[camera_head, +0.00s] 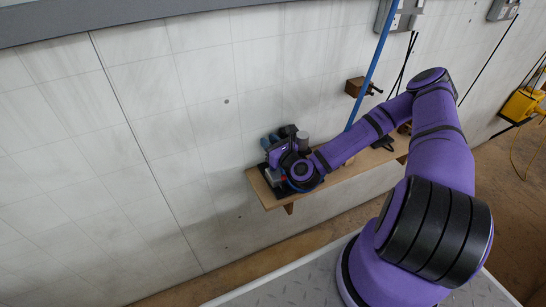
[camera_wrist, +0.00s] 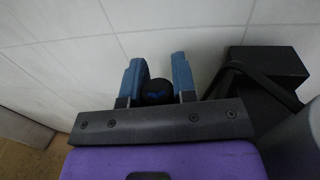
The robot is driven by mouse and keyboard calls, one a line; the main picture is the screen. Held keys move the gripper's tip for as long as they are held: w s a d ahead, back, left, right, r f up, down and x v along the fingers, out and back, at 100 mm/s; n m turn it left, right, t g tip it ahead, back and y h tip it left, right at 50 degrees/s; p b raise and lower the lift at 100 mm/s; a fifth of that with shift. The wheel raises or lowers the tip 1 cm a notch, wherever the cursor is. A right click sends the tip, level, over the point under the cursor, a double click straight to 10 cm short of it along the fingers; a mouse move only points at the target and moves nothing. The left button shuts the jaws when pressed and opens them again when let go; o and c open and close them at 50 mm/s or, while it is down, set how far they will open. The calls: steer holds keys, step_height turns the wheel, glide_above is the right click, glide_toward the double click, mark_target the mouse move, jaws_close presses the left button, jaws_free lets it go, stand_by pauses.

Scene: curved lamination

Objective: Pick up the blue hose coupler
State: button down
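My gripper (camera_wrist: 159,72) has two blue fingers standing apart, pointing toward the tiled wall. A round black piece with a small blue mark (camera_wrist: 157,92) shows between the fingers in the wrist view. It may be the hose coupler, but most of it is hidden. It nearly fills the gap, and I cannot tell whether both fingers press on it. In the head view my gripper (camera_head: 269,140) is at the left end of a wooden shelf, and I cannot make out the coupler there.
The wooden shelf (camera_head: 338,178) is fixed to the wall. A black box (camera_wrist: 266,72) with a bent black bar and a grey cylinder (camera_wrist: 297,148) stand close to the right of my gripper. A blue hose (camera_head: 371,68) and a wooden block (camera_head: 357,87) are farther right.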

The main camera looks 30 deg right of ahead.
step_height(320, 180, up, 10)
stand_by(0.7)
steer(key=c, duration=1.5)
jaws_free()
jaws_close()
